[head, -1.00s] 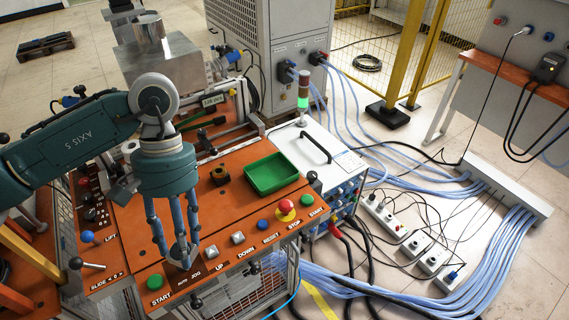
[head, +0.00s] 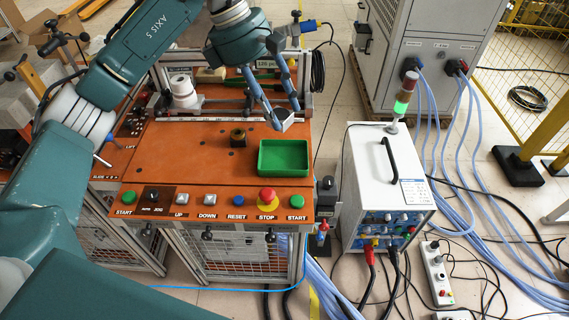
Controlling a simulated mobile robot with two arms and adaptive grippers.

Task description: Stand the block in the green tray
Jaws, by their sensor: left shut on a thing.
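The green tray (head: 284,161) lies on the orange panel, right of centre, and looks empty inside. My left gripper (head: 284,116) reaches down from above, just behind the tray's rear edge. It is shut on a small grey metallic block (head: 286,124), which sits between its fingertips and is partly hidden by them. The block appears tilted and held above the panel; I cannot tell its exact height. My right gripper is not in view.
A dark hex nut-like part (head: 238,137) stands on the panel left of the tray. A row of buttons with a red stop button (head: 267,196) runs along the front edge. A white box with a black handle (head: 390,160) stands to the right.

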